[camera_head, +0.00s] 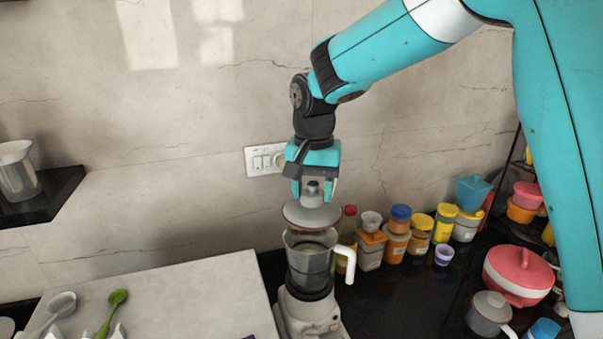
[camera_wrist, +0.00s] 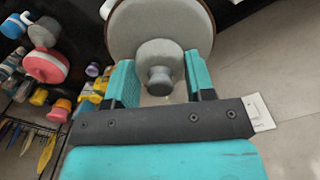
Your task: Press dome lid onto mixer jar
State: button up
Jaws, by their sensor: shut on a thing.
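The dome lid (camera_head: 311,214) is grey with a darker rim and a knob on top. My gripper (camera_head: 314,188) is shut on the lid's knob and holds it above the mixer jar (camera_head: 309,262). The jar is a grey, see-through vessel with a white handle on its right, standing upright on a white mixer base (camera_head: 309,312). The lid looks close over the jar's mouth and slightly tilted; a small gap seems to show. In the wrist view the lid (camera_wrist: 190,25) sits beyond the two teal fingers, with its knob between them.
Spice jars and bottles (camera_head: 397,232) line the wall right of the mixer. A red and white pot (camera_head: 518,274) and a lidded steel pot (camera_head: 490,312) stand farther right. A pale counter slab (camera_head: 165,298) lies left. A wall socket (camera_head: 263,159) is behind my gripper.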

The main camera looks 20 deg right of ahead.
aim_at(311, 209)
jog(key=shift+w, duration=0.45)
jog(key=shift+r, duration=0.15)
jog(key=shift+s+f+b, duration=0.1)
jog(key=shift+f+b, duration=1.45)
jog(key=shift+f, duration=1.15)
jog(key=shift+f+p, duration=0.45)
jog(key=shift+f, duration=0.15)
dwell(1.7)
jog(key=o, duration=1.2)
